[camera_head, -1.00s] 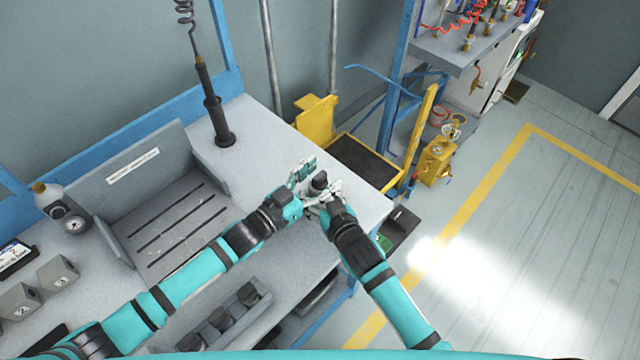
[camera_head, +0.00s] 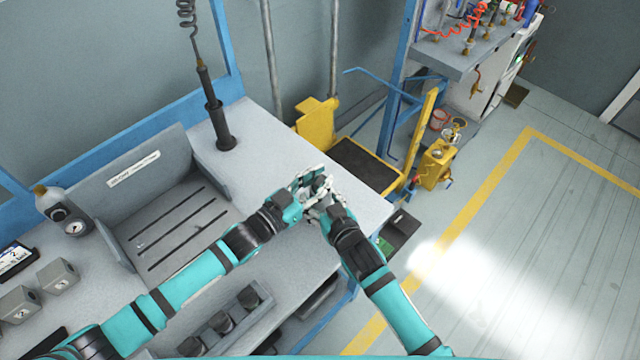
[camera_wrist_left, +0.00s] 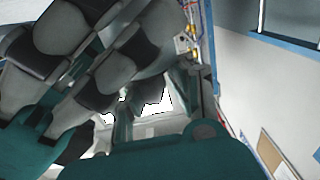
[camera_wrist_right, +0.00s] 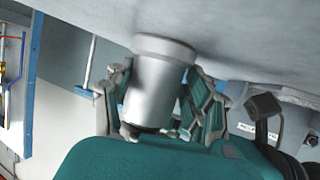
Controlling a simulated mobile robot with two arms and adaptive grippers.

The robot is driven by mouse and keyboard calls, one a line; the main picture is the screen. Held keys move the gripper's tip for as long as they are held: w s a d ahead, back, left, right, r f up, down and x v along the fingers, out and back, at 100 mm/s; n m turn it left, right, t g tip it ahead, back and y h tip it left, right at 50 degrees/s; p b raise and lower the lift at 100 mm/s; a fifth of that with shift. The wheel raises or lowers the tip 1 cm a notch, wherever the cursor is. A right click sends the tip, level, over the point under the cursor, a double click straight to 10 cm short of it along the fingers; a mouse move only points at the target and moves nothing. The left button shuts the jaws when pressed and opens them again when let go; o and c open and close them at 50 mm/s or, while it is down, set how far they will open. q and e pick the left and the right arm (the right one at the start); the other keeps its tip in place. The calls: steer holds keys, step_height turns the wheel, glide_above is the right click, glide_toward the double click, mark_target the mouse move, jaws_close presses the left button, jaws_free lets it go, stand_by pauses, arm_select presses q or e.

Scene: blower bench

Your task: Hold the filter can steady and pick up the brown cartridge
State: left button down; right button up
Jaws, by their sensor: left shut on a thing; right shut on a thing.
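The filter can (camera_wrist_right: 158,85) is a pale grey cylinder with a wider rim at its bench end. It shows in the right wrist view, standing against the bench top, with a dark edge at its other end. My right gripper (camera_head: 322,206) is shut around the can's side; its fingers show on both sides of it in the right wrist view (camera_wrist_right: 160,105). My left gripper (camera_head: 309,182) is shut at the can's top, close against the right hand. Its fingers hide nearly all of what it grips, where the cartridge's dark top stood. No brown surface shows clearly.
The grey bench (camera_head: 250,165) is clear around the hands, and its right edge is close. A slotted grey tray (camera_head: 180,230) lies left, a black post (camera_head: 220,120) stands behind, and a holder with dark round parts (camera_head: 222,322) lies in front. A yellow stand (camera_head: 318,122) is beyond the bench.

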arm_select(q)
step_height(320, 180, up, 10)
steer(key=shift+s+d+f, duration=0.1)
steer(key=shift+s+d, duration=0.05)
stand_by(0.3)
arm_select(e)
steer(key=o, duration=1.4)
steer(key=shift+c, duration=0.2)
